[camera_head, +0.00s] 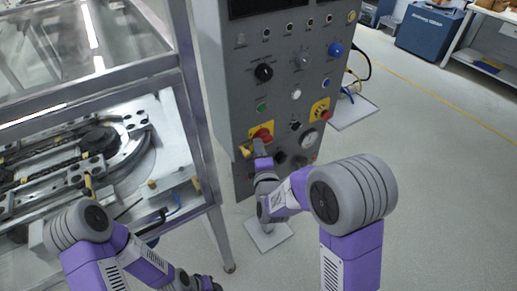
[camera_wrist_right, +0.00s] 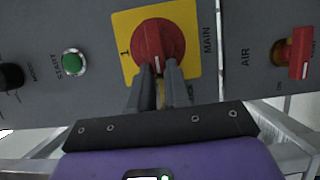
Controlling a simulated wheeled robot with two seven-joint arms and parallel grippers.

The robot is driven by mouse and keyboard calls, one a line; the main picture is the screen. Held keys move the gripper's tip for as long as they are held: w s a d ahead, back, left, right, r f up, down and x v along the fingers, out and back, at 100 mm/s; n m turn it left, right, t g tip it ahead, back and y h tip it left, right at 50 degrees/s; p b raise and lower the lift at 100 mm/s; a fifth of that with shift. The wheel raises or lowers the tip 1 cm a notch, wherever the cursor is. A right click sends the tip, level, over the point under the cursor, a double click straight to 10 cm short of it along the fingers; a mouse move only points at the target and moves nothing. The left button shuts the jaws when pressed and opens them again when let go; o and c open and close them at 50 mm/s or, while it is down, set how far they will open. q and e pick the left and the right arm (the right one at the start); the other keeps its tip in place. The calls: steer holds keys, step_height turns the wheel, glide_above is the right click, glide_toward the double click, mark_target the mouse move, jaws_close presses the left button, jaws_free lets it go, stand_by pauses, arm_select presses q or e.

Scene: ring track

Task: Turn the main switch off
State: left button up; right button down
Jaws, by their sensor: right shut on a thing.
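The main switch (camera_wrist_right: 158,38) is a red round knob on a yellow plate, beside the label MAIN in the right wrist view. Its white mark points down in that picture, toward my fingers. In the head view the switch (camera_head: 263,134) is on the grey panel front, partly covered by my gripper. My right gripper (camera_wrist_right: 157,80) is shut on the knob's handle, with one finger on each side. In the head view the right gripper (camera_head: 259,147) reaches the switch from below.
A red AIR handle (camera_wrist_right: 301,53) and a green START button (camera_wrist_right: 73,63) flank the switch. A black knob (camera_head: 264,72) and a blue button (camera_head: 336,49) are higher on the panel. A framed machine (camera_head: 180,120) stands at the left. Open floor (camera_head: 440,190) lies right.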

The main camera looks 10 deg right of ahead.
steer(key=c, duration=1.1)
jaws_free()
steer(key=shift+d+r, duration=0.15)
steer(key=shift+r, duration=0.05)
steer(key=shift+s+a+f+b, duration=0.15)
steer(key=shift+s+b, duration=1.6)
steer(key=shift+s, duration=0.05)
steer(key=shift+s+a+f+b, duration=0.1)
steer(key=shift+s+b, duration=1.6)
steer(key=shift+s, duration=0.1)
